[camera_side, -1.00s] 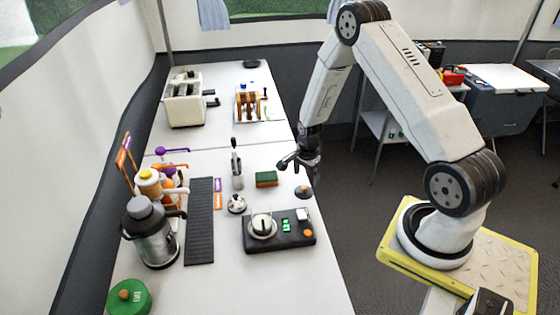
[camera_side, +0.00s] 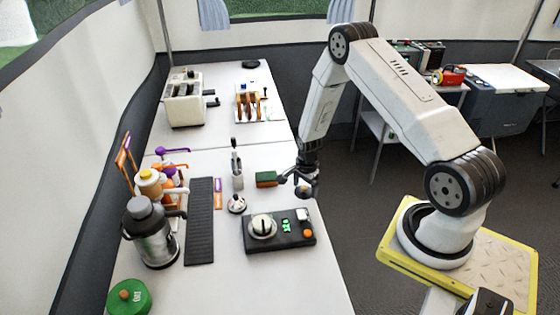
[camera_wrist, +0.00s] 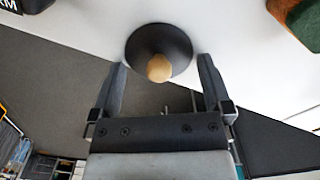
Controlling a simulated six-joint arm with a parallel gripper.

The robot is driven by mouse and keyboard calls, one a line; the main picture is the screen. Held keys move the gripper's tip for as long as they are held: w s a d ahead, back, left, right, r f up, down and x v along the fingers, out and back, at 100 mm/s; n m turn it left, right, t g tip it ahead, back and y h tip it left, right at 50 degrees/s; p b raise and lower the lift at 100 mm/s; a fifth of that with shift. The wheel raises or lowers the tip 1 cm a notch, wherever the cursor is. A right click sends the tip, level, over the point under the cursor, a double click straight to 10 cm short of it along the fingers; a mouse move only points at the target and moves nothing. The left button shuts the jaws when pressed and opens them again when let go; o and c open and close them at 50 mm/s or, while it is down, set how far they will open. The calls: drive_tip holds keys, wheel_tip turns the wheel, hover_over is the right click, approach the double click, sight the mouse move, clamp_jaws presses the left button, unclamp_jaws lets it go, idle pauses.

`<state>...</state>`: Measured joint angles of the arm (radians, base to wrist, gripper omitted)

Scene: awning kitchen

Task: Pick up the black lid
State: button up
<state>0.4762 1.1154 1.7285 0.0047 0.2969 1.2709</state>
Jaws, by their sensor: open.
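The black lid (camera_wrist: 140,40) is a dark round disc with a pale wooden knob, lying on the white table near its edge. In the wrist view it sits between and just beyond my fingertips. My gripper (camera_wrist: 162,66) is open, with one finger on each side of the knob and nothing held. In the side view my gripper (camera_side: 298,182) is low over the table's right edge and largely covers the lid (camera_side: 304,192). I cannot tell whether the fingers touch the lid.
A green and brown sponge (camera_side: 266,179) lies just left of my gripper. A black control box (camera_side: 279,236) with a round dial stands nearer the camera. A white bottle (camera_side: 237,175) and a small dark-and-white item (camera_side: 237,204) stand farther left. Floor lies beyond the table's right edge.

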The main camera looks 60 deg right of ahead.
idle(0.4)
drive_tip(key=c, duration=0.9)
drive_tip(key=shift+r, duration=0.15)
drive_tip(key=shift+r, duration=0.7)
drive_tip(key=s+a+r, duration=0.1)
drive_tip(key=s+r, duration=0.2)
drive_tip(key=s, duration=0.1)
drive_tip(key=s+a+r, duration=0.2)
drive_tip(key=s+r, duration=0.2)
drive_tip(key=s+a+r, duration=0.2)
drive_tip(key=s+r, duration=0.2)
drive_tip(key=s, duration=0.1)
drive_tip(key=shift+a+r, duration=0.1)
drive_tip(key=shift+r, duration=0.05)
